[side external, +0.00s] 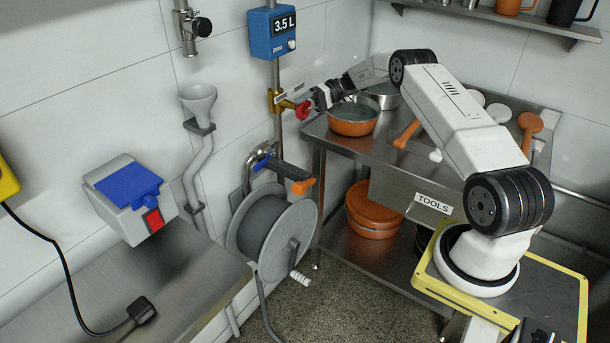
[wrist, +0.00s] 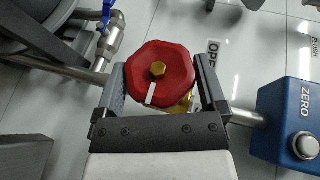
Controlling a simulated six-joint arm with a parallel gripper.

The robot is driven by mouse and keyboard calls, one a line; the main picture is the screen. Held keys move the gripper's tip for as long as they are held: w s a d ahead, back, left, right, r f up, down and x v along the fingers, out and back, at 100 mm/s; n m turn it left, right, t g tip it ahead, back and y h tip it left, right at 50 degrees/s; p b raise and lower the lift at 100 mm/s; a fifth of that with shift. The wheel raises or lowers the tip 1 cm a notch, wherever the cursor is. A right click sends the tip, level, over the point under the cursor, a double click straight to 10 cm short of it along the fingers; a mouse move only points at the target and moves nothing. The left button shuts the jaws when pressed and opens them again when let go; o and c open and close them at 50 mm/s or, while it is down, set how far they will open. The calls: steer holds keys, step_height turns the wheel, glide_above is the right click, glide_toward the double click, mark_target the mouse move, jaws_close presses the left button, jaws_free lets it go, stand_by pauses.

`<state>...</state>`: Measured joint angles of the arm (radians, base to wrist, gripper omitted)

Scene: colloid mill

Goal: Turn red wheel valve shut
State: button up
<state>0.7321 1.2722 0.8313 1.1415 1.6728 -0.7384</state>
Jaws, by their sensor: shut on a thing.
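The red wheel valve (wrist: 160,70) fills the middle of the wrist view, with a brass nut at its centre and a white mark on its rim pointing down and slightly left. In the side view the red wheel (side external: 303,110) sits on a brass body on the vertical pipe below the blue meter. My gripper (wrist: 162,82) has one finger on each side of the wheel and is shut on its rim. In the side view my gripper (side external: 318,99) reaches the wheel from the right; the exact finger contact is too small to tell there.
The blue meter (side external: 272,33) reading 3.5 L is above the valve; its ZERO button box (wrist: 289,121) is at right in the wrist view. An orange pan (side external: 353,119) stands on the steel table close below my arm. A hose reel (side external: 272,238) hangs below the valve.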

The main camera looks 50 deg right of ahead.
mark_target(310, 104)
steer(key=o, duration=0.9)
steer(key=shift+d, duration=0.1)
steer(key=shift+v, duration=3.8)
steer(key=shift+r, duration=0.15)
